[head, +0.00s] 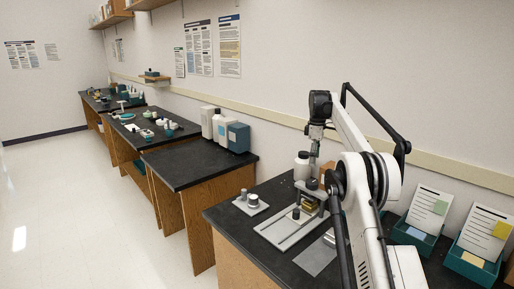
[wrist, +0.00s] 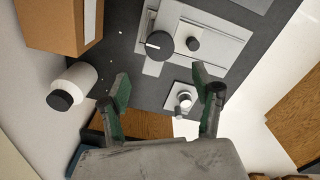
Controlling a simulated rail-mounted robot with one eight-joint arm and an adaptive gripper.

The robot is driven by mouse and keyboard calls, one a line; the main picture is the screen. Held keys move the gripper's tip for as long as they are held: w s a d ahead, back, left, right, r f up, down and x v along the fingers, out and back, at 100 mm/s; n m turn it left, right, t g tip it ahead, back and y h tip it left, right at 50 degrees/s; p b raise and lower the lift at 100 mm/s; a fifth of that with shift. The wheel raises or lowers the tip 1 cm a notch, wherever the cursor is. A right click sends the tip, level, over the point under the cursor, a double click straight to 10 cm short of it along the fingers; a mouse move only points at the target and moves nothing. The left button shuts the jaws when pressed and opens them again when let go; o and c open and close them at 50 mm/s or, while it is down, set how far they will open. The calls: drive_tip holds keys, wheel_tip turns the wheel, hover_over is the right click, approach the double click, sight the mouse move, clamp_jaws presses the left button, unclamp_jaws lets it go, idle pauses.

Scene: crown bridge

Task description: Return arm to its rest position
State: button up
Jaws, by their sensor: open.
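My gripper (wrist: 160,82) is open, its two green-and-grey fingers spread wide with nothing held between them. In the head view my arm rises from the near bench (head: 228,217) and bends down at the far end, so the gripper (head: 314,172) hangs above the bench, beside the white bottle. A grey fixture plate (head: 272,228) with a dark knob and a brass-coloured block lies below it. In the wrist view the fixture plate (wrist: 223,42) is ahead of the fingers. A small white plate with metal cylinders (wrist: 184,101) lies below, close to the right finger in the picture.
Teal card holders (head: 412,236) stand at the right against the wall. Another bench (head: 190,165) stands apart beyond a gap; the floor at left is clear.

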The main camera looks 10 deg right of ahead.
drive_tip(key=s+a+r+m+t, duration=0.1)
drive_tip(key=s+a+r, duration=0.3)
drive_tip(key=r, duration=0.2)
drive_tip(key=s+a+r+m+t, duration=0.1)
drive_tip(key=s+a+r+m, duration=0.1)
drive_tip(key=s+a+r, duration=0.3)
drive_tip(key=s+a+r+m+t, duration=0.1)
drive_tip(key=s+a+r, duration=0.25)
drive_tip(key=s, duration=0.35)
drive_tip(key=s+a+r+m+t, duration=0.1)
drive_tip(key=s+a+r+m, duration=0.1)
drive_tip(key=s+a, duration=0.3)
drive_tip(key=s+a+f+m+t, duration=0.1)
drive_tip(key=s+f, duration=0.4)
drive_tip(key=s, duration=0.5)
drive_tip(key=s+a+f+m+t, duration=0.1)
drive_tip(key=s+a+f, duration=0.3)
drive_tip(key=s, duration=0.7)
drive_tip(key=s+a+f+m+t, duration=0.1)
drive_tip(key=s+a+f+m, duration=0.2)
drive_tip(key=s+f, duration=0.3)
drive_tip(key=s, duration=0.5)
drive_tip(key=shift+f, duration=0.25)
